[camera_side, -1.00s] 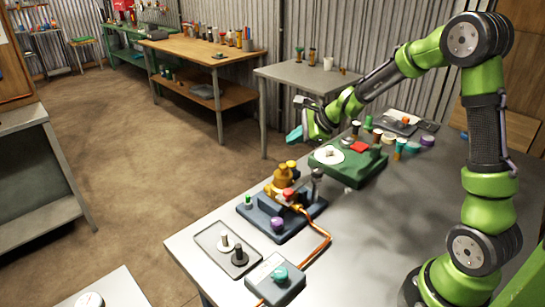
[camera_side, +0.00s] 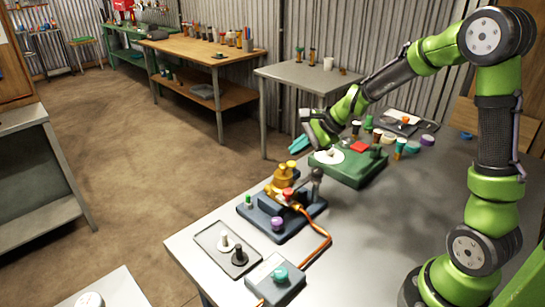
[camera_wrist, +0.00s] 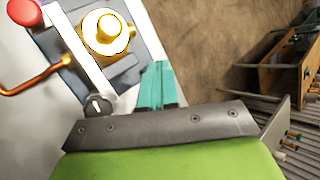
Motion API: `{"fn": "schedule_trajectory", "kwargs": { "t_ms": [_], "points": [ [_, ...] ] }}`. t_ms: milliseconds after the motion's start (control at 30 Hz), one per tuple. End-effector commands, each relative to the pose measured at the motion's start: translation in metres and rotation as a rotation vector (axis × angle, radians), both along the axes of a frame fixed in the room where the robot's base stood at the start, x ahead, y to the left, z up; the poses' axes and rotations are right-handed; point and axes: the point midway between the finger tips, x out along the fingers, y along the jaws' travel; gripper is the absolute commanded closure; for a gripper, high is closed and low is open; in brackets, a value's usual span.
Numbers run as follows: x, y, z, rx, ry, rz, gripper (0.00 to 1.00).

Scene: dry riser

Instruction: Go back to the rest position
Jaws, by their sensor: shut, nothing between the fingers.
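My gripper (camera_side: 298,144) has teal fingers and is raised above the far edge of the grey table (camera_side: 400,230), near the green box. Its teal fingers also show in the wrist view (camera_wrist: 157,88), close together with nothing between them. The fingers are apart from everything on the table. In the wrist view the yellow brass fitting (camera_wrist: 107,33) on its blue base lies below and to the left of the fingers. In the side view the brass fitting (camera_side: 284,176) stands on the blue base (camera_side: 285,222).
The green box (camera_side: 350,172) with a white disc stands behind the blue base. A grey tray (camera_side: 213,238) and a grey block with a teal knob (camera_side: 280,274) are at the near edge. Several bottles and caps stand at the back. The table's right middle is clear.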

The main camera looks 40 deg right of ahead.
Motion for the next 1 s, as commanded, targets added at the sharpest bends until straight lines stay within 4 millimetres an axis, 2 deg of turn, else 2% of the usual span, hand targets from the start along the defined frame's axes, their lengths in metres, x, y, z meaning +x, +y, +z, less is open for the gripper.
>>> {"fn": "schedule_trajectory", "kwargs": {
  "t_ms": [33, 100, 233, 400, 500, 600, 700, 833, 1000],
  "points": [
    [-0.017, 0.017, 0.013, -0.066, -0.012, 0.120, 1.00],
    [-0.040, 0.034, 0.027, -0.160, -0.024, 0.277, 1.00],
    [-0.089, 0.062, 0.049, -0.341, -0.050, 0.555, 1.00],
    [-0.154, 0.084, 0.071, -0.598, -0.095, 0.868, 1.00],
    [-0.183, 0.089, 0.079, -0.732, -0.126, 0.990, 1.00],
    [-0.202, 0.091, 0.087, -0.828, -0.161, 1.054, 1.00],
    [-0.211, 0.095, 0.096, -0.882, -0.204, 1.071, 1.00],
    [-0.215, 0.100, 0.105, -0.903, -0.249, 1.071, 1.00],
    [-0.215, 0.100, 0.106, -0.903, -0.250, 1.071, 1.00]
  ]
}}
